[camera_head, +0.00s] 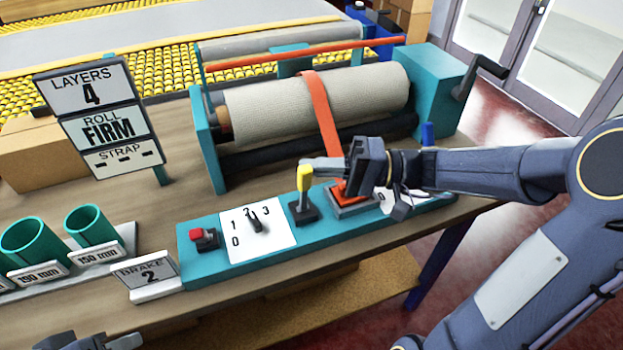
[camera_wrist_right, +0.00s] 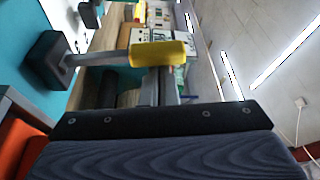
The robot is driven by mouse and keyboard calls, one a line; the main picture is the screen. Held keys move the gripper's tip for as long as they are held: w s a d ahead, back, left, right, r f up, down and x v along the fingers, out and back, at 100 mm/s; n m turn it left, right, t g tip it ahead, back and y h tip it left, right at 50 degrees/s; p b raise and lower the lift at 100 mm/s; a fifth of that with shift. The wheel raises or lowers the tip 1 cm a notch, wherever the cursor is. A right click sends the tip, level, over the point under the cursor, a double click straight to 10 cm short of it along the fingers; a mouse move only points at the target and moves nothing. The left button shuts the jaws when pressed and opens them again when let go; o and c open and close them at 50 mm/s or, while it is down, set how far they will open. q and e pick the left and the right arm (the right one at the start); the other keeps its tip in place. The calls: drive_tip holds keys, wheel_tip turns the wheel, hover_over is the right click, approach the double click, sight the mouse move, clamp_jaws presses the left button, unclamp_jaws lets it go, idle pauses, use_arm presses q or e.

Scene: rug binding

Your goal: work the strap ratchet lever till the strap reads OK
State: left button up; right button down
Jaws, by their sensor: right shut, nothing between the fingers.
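The orange strap (camera_head: 323,112) wraps the beige roll (camera_head: 290,105) and runs down to a red-orange ratchet block (camera_head: 350,207) on the teal panel, partly hidden by my right gripper. A lever with a yellow grip (camera_head: 304,179) stands upright on a black base just left of it; the yellow grip also shows in the wrist view (camera_wrist_right: 160,54). My right gripper (camera_head: 308,164) is shut and empty, its fingertips at the top of the yellow grip; I cannot tell if they touch. The sign's STRAP panel (camera_head: 123,158) shows dashes, not OK. My left gripper (camera_head: 97,342) is barely in view at the bottom left.
The teal panel (camera_head: 215,270) also carries a red button (camera_head: 203,236) and a black selector on a white 0-3 dial (camera_head: 262,242). A brake sign (camera_head: 148,275) reading 2 and green tubes (camera_head: 90,225) stand left. A crank (camera_head: 480,75) is at the right.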

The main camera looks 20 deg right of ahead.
drive_tip(key=shift+s+f+n+g+y+b, duration=0.15)
drive_tip(key=shift+s+f+n+y+b, duration=0.15)
drive_tip(key=shift+s+n+b, duration=1.05)
drive_tip(key=shift+s+f+n+g+y+b, duration=0.25)
drive_tip(key=shift+n+b, duration=0.4)
drive_tip(key=shift+b, duration=1.5)
drive_tip(key=shift+s+f+n+y+b, duration=0.15)
drive_tip(key=shift+s+n+y+b, duration=0.3)
drive_tip(key=shift+s+n+b, duration=0.9)
drive_tip(key=shift+w+m+b, duration=0.35)
drive_tip(key=shift+w+b, duration=0.05)
drive_tip(key=shift+w, duration=0.1)
drive_tip(key=w+r+p, duration=0.1)
drive_tip(key=w+r, duration=0.1)
drive_tip(key=w, duration=0.1)
drive_tip(key=shift+r, duration=0.35)
drive_tip(key=v, duration=1)
drive_tip(key=shift+w+p, duration=0.15)
drive_tip(key=shift+p, duration=0.15)
